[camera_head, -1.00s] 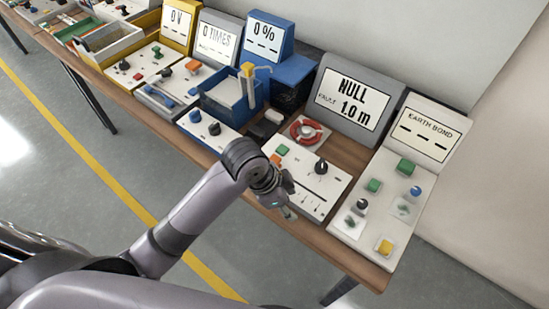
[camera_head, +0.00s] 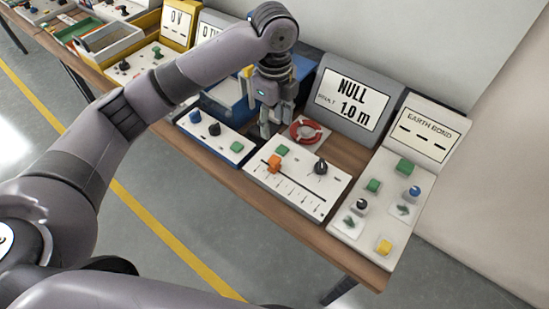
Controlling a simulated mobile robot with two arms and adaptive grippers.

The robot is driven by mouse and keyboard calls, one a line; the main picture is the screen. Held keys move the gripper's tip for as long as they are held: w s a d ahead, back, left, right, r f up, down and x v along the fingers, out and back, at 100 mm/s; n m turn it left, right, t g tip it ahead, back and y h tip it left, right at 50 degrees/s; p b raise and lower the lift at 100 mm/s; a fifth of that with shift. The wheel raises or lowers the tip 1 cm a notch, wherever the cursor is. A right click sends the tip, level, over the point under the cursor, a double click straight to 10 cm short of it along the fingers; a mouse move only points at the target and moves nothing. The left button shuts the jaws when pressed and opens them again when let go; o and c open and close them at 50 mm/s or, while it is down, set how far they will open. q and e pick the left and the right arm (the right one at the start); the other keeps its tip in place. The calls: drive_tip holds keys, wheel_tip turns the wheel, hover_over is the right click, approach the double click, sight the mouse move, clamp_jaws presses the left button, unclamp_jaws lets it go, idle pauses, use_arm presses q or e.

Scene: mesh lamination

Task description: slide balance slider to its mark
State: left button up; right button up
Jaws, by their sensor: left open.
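The balance panel (camera_head: 301,191) is a white box with a long slot and a tick scale along its front. An orange slider (camera_head: 273,160) sits near the left end of the slot. A black knob (camera_head: 321,167) stands at the panel's right rear. The null display (camera_head: 352,98) behind it reads "NULL" and "1.0 m". My left gripper (camera_head: 277,125) points down with its fingers apart and empty, behind and above the slider, near the red coil. It is not touching the slider. I cannot make out which tick is the slider's mark. My right gripper is out of view.
A red ring-shaped coil (camera_head: 306,131) lies just right of my gripper. The earth bond panel (camera_head: 378,205) with several buttons stands to the right. A blue panel (camera_head: 210,133) is at the left. The panel's front side is clear.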

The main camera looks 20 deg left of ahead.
sight(275, 159)
use_arm(q)
wheel_tip(275, 159, down, 16)
drive_tip(key=p, duration=0.2)
drive_tip(key=shift+r+p, duration=0.25)
drive_tip(key=shift+p, duration=0.05)
clamp_jaws()
idle(0.4)
